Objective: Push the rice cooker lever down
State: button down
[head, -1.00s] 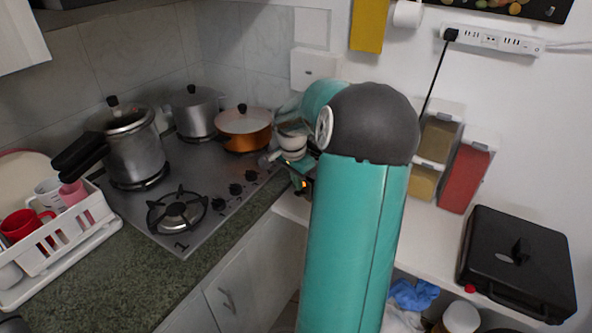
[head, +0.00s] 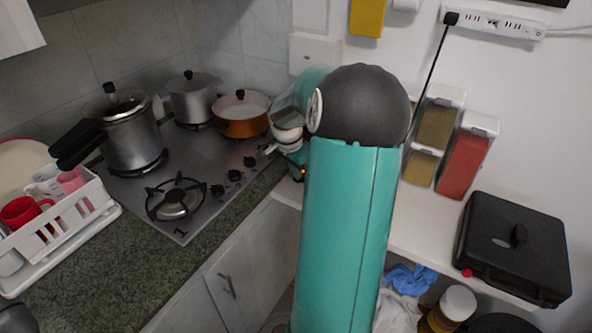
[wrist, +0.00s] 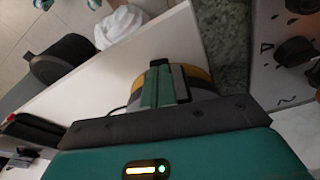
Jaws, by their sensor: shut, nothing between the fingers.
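My gripper (wrist: 166,82) shows in the wrist view as two teal fingers held together, with nothing between them. Just behind the fingers is a round object with gold and grey-white sides (wrist: 202,80), at the end of the white shelf. It may be the rice cooker, but the fingers and the dark gripper body cover most of it. I cannot make out its lever or tell whether the fingers touch it. In the head view my teal arm stands in front of the shelf's left end and hides most of that area.
The stove (head: 205,195) with pots (head: 243,116) is on the left, beside the granite counter (head: 75,255). Spice dispensers (head: 466,160) stand by the wall. A black appliance (head: 515,240) is on the white shelf (head: 425,240) at right. Bare shelf lies between them.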

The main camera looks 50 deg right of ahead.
jog(key=shift+w+a+f+h, duration=0.15)
jog(key=shift+a+h, duration=0.15)
jog(key=shift+h, duration=0.3)
jog(key=shift+w+a+f+h, duration=0.1)
jog(key=shift+a+f+h, duration=0.2)
jog(key=shift+h, duration=0.3)
jog(key=shift+a+f+h, duration=0.15)
jog(key=shift+a+h, duration=0.1)
jog(key=shift+h, duration=0.35)
jog(key=shift+a+f+g+h, duration=0.25)
jog(key=shift+f+g+h, duration=0.15)
jog(key=shift+h, duration=0.5)
jog(key=shift+d, duration=0.2)
jog(key=shift+d+r, duration=0.4)
jog(key=shift+d, duration=0.25)
jog(key=shift+s, duration=0.2)
jog(key=shift+w+a+r, duration=0.1)
jog(key=shift+r, duration=0.05)
